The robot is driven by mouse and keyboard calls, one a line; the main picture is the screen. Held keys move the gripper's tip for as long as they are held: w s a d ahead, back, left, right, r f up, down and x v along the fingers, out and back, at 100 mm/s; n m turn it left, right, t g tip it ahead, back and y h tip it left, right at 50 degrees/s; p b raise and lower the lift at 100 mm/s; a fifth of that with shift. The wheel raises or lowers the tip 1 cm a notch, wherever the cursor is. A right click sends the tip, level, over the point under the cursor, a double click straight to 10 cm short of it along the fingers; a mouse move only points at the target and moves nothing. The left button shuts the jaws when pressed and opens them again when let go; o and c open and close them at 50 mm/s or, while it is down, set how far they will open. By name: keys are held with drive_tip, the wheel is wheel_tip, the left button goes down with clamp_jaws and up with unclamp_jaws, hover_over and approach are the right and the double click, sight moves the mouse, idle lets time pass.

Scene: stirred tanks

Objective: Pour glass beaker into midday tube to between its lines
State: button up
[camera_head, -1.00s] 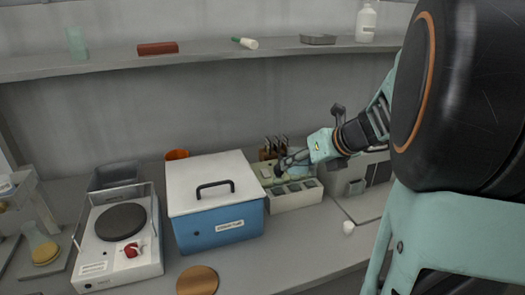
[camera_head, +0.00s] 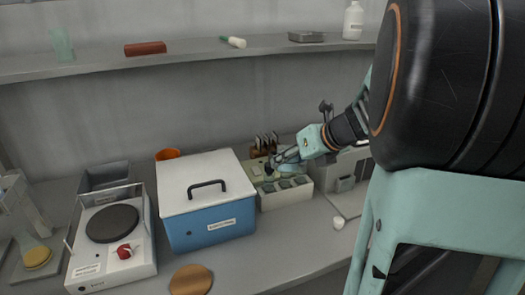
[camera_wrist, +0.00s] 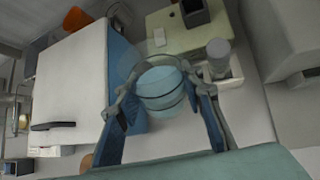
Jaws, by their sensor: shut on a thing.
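My gripper (camera_wrist: 165,92) is shut on the glass beaker (camera_wrist: 162,84), which holds pale blue liquid, in the wrist view. No tube label or lines are readable.
A blue box with a white lid (camera_head: 206,205) stands left of the block. A hot plate (camera_head: 112,235) is farther left. A grey machine (camera_head: 345,178) stands right. A small white cup (camera_head: 339,223) and a round brown disc (camera_head: 191,280) lie in front. A shelf (camera_head: 200,53) runs above.

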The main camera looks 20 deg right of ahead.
drive_tip(key=shift+s+a+r+m+g+y+p, duration=0.15)
drive_tip(key=shift+g+p, duration=0.4)
drive_tip(key=shift+p, duration=1.05)
drive_tip(key=shift+d+f+m+g+y+p, duration=0.15)
drive_tip(key=shift+g+p, duration=0.35)
drive_tip(key=shift+p, duration=1.1)
drive_tip(key=shift+s+a+r+m+g+y+p, duration=0.15)
drive_tip(key=shift+g+p, duration=0.4)
drive_tip(key=shift+p, duration=1.05)
idle(3.2)
